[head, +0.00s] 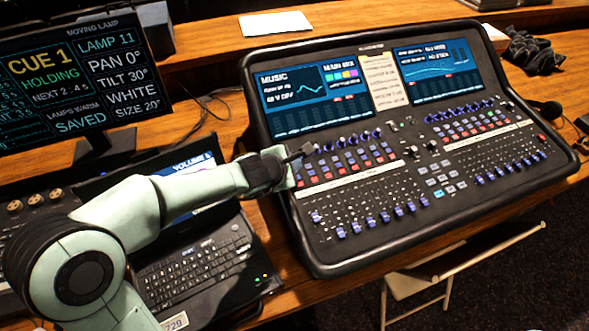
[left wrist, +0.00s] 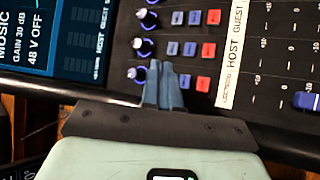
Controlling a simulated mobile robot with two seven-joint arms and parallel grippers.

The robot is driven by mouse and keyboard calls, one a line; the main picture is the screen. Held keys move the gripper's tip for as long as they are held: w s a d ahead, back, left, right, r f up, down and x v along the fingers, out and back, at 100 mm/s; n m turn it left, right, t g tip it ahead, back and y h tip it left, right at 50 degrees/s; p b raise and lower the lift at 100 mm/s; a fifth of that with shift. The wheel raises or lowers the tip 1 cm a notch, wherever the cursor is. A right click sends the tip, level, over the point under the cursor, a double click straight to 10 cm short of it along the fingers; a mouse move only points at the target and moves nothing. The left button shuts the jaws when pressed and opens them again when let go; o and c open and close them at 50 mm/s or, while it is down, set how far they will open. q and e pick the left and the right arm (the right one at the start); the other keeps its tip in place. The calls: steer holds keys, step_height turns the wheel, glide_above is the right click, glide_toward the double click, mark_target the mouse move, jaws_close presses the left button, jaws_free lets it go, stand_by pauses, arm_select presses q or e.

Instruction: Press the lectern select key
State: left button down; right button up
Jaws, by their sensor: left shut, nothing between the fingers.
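The mixing desk (head: 300,255) is a black console with two screens, rows of knobs, small coloured keys and faders. In the left wrist view a white name strip (left wrist: 236,60) reads HOST and GUEST, with a smaller word like LECTERN at its lower end. The lowest visible row beside it has a blue key (left wrist: 186,80) and a red key (left wrist: 203,84). My left gripper (head: 306,150) is shut and empty at the desk's left key rows. Its blue-grey fingertips (left wrist: 163,70) cover the left part of that row. I cannot read any key's label or tell whether the tips touch.
Left of the desk stand a laptop (head: 195,262) and a cue monitor (head: 70,75). Knobs (left wrist: 142,45) lie close to the fingertips, and the desk's raised rim (head: 285,195) runs under my left wrist. A folding chair (head: 420,280) stands in front.

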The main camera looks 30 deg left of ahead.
arm_select(q)
steer(key=shift+f, duration=0.35)
arm_select(e)
steer(key=shift+s+f, duration=0.1)
steer(key=shift+f, duration=0.15)
steer(key=shift+r, duration=0.1)
stand_by(0.3)
arm_select(q)
steer(key=shift+r+p, duration=0.6)
steer(key=shift+r, duration=0.15)
arm_select(e)
steer(key=shift+w+r, duration=0.3)
steer(key=shift+r, duration=0.5)
arm_select(q)
steer(key=shift+r, duration=0.15)
arm_select(e)
steer(key=shift+r, duration=0.1)
